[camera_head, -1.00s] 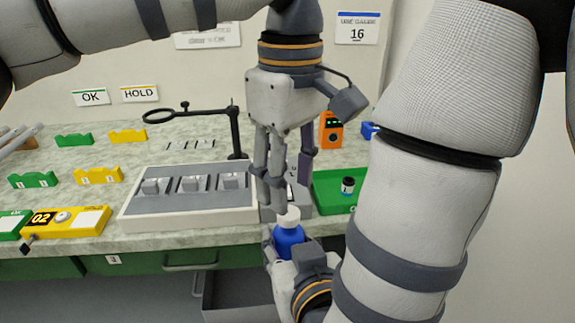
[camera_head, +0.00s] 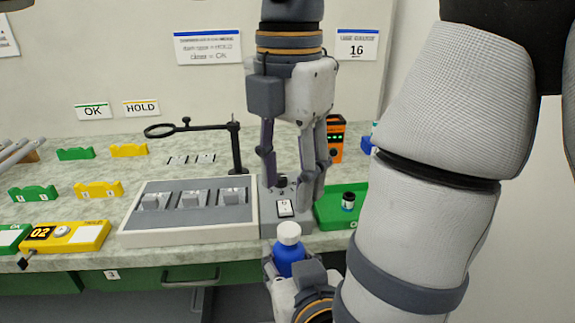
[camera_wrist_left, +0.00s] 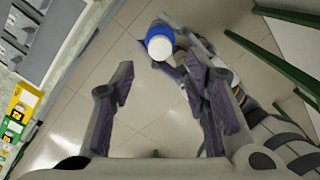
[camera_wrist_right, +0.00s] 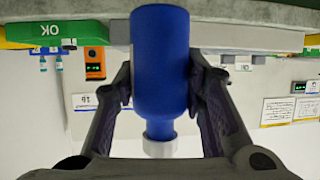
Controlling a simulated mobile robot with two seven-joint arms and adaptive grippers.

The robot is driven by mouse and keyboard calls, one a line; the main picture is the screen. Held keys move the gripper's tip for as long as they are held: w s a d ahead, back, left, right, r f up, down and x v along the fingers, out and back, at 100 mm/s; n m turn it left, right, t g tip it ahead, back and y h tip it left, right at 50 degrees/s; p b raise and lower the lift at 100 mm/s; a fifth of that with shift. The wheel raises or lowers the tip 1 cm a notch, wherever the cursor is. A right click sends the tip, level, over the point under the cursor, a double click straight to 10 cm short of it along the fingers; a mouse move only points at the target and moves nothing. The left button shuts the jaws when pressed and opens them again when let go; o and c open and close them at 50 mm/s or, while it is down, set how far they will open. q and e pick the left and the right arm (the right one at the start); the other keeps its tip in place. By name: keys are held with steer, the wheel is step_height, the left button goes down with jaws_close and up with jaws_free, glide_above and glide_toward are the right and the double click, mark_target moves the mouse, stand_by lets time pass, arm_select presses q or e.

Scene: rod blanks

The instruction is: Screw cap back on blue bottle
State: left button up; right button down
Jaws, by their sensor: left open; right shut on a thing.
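The blue bottle (camera_head: 287,258) stands upright in my right gripper (camera_head: 286,270), with its white cap (camera_head: 288,233) on top. My right gripper is shut around the bottle's body, in front of the bench edge. In the right wrist view the bottle (camera_wrist_right: 160,60) appears upside down, with the cap (camera_wrist_right: 160,149) at its neck; I cannot tell how tight the cap is. My left gripper (camera_head: 290,190) points down, open and empty, above the cap. In the left wrist view the cap (camera_wrist_left: 160,48) lies beyond the open fingertips (camera_wrist_left: 158,85), apart from them.
A grey switch box (camera_head: 300,218) stands on the bench just behind the bottle. A white-framed fixture (camera_head: 190,235) and a black ring stand (camera_head: 236,150) are left. The floor below is clear.

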mark_target(289, 228)
arm_select(q)
step_height(289, 228, down, 7)
steer(key=shift+f, duration=0.15)
steer(key=shift+c, duration=0.4)
jaws_close()
steer(key=shift+o, duration=1.2)
jaws_free()
